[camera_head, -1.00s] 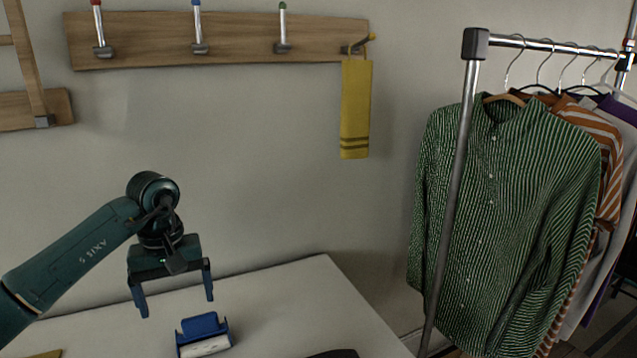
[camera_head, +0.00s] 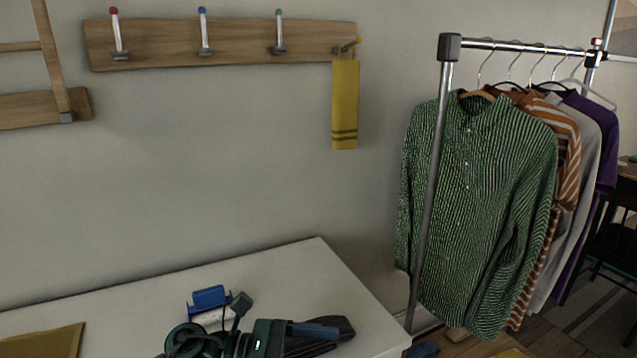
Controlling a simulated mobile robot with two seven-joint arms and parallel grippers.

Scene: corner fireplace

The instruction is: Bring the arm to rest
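My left gripper (camera_head: 315,332) is at the bottom centre, low in front of the white table, with its wrist folded and its fingers pointing right. One blue-grey finger shows clearly. The other is not clear against a dark object (camera_head: 345,328) behind it, so I cannot tell how far apart they are. I see nothing held in it. My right gripper cannot be made out.
A white table (camera_head: 310,263) bears a blue and white object (camera_head: 209,297) and a mustard cloth-like item (camera_head: 45,342). A clothes rack (camera_head: 437,150) with a green striped shirt (camera_head: 475,200) stands right. A yellow towel (camera_head: 345,105) hangs from the wall rack (camera_head: 240,45).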

